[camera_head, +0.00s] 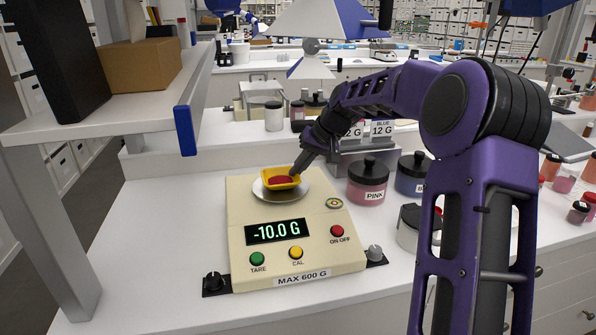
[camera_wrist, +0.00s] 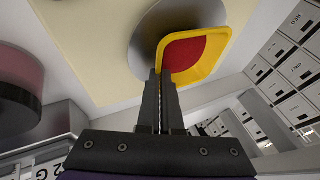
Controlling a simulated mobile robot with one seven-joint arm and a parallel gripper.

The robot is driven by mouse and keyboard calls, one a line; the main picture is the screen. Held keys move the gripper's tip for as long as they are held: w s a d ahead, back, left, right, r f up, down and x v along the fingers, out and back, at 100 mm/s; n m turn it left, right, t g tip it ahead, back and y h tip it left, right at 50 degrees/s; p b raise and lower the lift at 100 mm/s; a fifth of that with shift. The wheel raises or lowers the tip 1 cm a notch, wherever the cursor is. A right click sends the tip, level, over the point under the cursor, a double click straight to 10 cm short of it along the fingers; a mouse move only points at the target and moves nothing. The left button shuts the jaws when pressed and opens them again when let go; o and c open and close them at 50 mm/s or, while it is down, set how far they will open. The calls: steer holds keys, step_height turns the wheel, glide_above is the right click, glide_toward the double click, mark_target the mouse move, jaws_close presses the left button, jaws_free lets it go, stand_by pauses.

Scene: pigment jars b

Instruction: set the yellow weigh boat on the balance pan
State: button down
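The yellow weigh boat (camera_head: 284,178) holds red powder and is over the round metal balance pan (camera_head: 292,193) of the cream balance (camera_head: 330,245). It also shows in the wrist view (camera_wrist: 218,62), overlapping part of the pan (camera_wrist: 143,42). My gripper (camera_head: 300,170) reaches in from the back right. In the wrist view its fingers (camera_wrist: 160,80) are nearly together at the boat's near rim, shut on it. I cannot tell whether the boat's base touches the pan. The balance display (camera_head: 276,231) reads -10.0 G.
A jar labelled PINK (camera_head: 367,183) and a blue jar (camera_head: 411,174) stand right of the balance, close to my arm. A pale dark-lidded container (camera_head: 412,228) stands nearer. A shelf (camera_head: 120,110) overhangs the left side. The bench left of the balance is clear.

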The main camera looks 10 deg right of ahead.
steer(key=shift+f, duration=0.2)
steer(key=c, duration=1.1)
jaws_free()
steer(key=shift+s+d+r, duration=0.1)
steer(key=shift+d+r, duration=0.05)
steer(key=shift+r, duration=0.4)
steer(key=p+v, duration=0.1)
steer(key=v, duration=1)
steer(key=shift+s, duration=0.1)
